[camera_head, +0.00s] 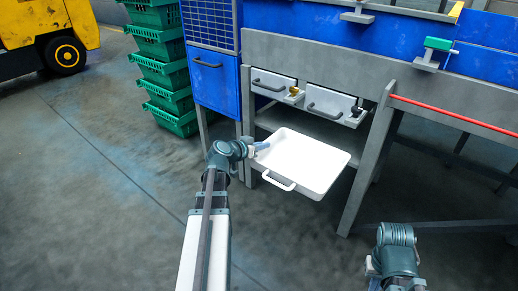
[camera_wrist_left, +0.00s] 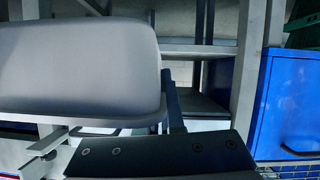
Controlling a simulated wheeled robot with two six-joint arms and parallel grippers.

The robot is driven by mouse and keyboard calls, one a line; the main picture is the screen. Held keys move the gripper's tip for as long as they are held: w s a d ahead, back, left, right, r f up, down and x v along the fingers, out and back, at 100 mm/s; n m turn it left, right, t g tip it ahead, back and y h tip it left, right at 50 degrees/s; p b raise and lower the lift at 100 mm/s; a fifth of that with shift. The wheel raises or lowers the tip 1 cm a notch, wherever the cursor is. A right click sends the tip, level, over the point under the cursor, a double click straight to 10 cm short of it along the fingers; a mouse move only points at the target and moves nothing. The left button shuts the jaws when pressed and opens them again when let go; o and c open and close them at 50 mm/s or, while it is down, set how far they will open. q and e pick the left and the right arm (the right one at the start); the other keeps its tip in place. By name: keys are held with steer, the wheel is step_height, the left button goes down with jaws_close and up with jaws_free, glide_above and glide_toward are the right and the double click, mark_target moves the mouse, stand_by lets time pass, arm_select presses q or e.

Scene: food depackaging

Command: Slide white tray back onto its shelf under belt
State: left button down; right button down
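The white tray (camera_head: 312,160) is a shallow, open tray with raised rims and a handle (camera_head: 279,181) at its front. In the head view it sticks well out from the grey lower shelf (camera_head: 298,120) under the belt frame, and looks empty. My left gripper (camera_head: 260,147) is at the tray's left rim, very close to it; I cannot tell whether it touches. In the left wrist view a large pale rounded panel (camera_wrist_left: 80,65), probably the tray, fills the upper left above the dark gripper part (camera_wrist_left: 160,156). Its fingers are not clear. My right arm shows at the bottom right; its fingertips are out of view.
Two grey drawers with dark handles (camera_head: 272,84) (camera_head: 328,104) sit above the shelf. A blue cabinet (camera_head: 213,80) stands left of it, and stacked green crates (camera_head: 165,70) further left. A grey frame leg (camera_head: 366,165) stands right of the tray. Floor in front is clear.

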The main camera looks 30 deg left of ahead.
arm_select(q)
steer(key=shift+w+d, duration=0.35)
steer(key=shift+w, duration=3.9)
steer(key=shift+w+d, duration=0.3)
steer(key=shift+w, duration=3.9)
steer(key=shift+w+d, duration=0.35)
steer(key=shift+w, duration=3.9)
steer(key=shift+f+b, duration=0.45)
steer(key=c, duration=1)
jaws_free()
steer(key=p+v, duration=0.5)
steer(key=v, duration=0.8)
steer(key=shift+s+r, duration=0.15)
steer(key=shift+s, duration=0.2)
